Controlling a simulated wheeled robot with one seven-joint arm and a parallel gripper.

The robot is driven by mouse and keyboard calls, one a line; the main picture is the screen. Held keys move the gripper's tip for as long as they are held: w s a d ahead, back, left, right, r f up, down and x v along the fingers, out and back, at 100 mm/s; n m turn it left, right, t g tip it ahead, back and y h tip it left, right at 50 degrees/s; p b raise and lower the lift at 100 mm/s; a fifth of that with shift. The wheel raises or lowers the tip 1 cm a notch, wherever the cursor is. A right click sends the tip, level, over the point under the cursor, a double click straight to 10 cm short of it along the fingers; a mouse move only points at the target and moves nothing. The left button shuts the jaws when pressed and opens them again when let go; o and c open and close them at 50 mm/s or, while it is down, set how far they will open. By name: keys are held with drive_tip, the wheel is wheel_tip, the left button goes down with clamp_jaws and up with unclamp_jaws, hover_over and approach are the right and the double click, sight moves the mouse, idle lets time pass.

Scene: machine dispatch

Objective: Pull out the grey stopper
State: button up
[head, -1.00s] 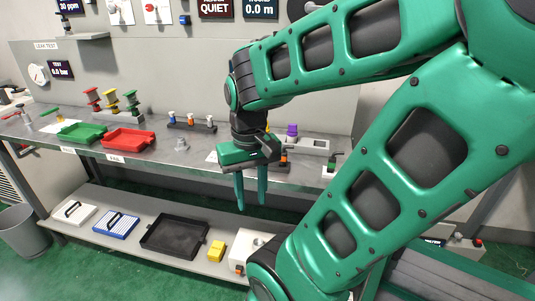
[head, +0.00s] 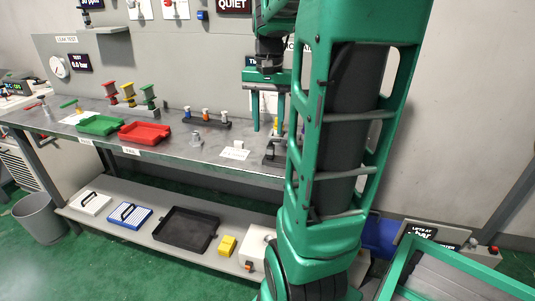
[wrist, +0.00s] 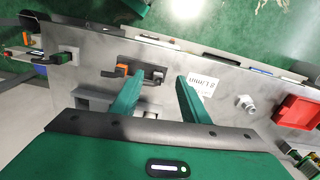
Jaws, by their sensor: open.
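A small grey fitting with a narrow top and wider base (head: 196,138) stands upright on the bench, right of the red tray. It also shows in the wrist view (wrist: 246,103), right of my fingers. It may be the grey stopper; I cannot tell for sure. My gripper (head: 268,131) is open and empty, fingers pointing down over the bench, to the right of that fitting. In the wrist view my gripper (wrist: 157,78) has a dark fixture with an orange part (wrist: 140,75) by its left fingertip. My arm hides the bench's right part in the head view.
The red tray (head: 145,139) and green tray (head: 100,131) lie on the bench (head: 195,160). A dark rack with several small bottles (head: 206,122) stands behind. A white card (head: 235,154) lies near the front edge. The lower shelf holds a black tray (head: 187,229).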

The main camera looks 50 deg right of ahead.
drive_tip(key=w+d+m, duration=0.1)
drive_tip(key=d, duration=0.2)
hover_over(271, 145)
wheel_tip(271, 145, down, 4)
drive_tip(key=shift+a+r, duration=0.1)
drive_tip(key=shift+f, duration=3.1)
drive_tip(key=shift+c, duration=0.5)
clamp_jaws()
